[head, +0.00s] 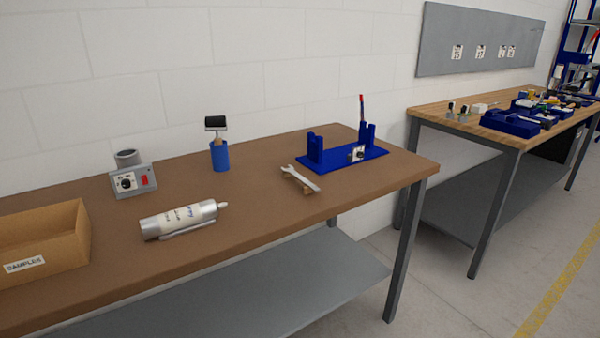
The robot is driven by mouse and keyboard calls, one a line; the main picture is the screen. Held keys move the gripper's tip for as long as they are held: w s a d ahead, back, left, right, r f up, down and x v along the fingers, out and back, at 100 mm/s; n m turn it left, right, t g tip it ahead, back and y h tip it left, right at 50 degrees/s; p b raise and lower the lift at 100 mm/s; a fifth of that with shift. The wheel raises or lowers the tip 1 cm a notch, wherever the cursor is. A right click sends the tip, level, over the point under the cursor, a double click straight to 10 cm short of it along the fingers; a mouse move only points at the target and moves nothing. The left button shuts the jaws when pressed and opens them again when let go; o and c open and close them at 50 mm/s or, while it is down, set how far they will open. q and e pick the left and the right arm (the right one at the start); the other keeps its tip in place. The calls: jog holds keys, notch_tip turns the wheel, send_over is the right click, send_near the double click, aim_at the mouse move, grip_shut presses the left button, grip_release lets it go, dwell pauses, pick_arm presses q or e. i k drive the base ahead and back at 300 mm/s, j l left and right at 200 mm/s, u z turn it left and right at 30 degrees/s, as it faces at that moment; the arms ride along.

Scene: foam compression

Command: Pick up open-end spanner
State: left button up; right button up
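The open-end spanner (302,178) is silver-grey and lies on the brown workbench (255,205), in front of a blue fixture. Its open jaw points to the back left and its other end to the front right. A small brown block shows under or beside it; I cannot tell exactly how it bears on the block. Neither of my grippers is in view.
The blue fixture (335,162) with two uprights stands just behind the spanner. A second bench (480,128) is at right.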

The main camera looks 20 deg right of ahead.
aim_at(291, 170)
jog(key=i+l+u, duration=0.1)
jog(key=l+u, duration=0.15)
jog(key=l, duration=0.95)
jog(key=l+u, duration=0.25)
jog(key=l, duration=0.9)
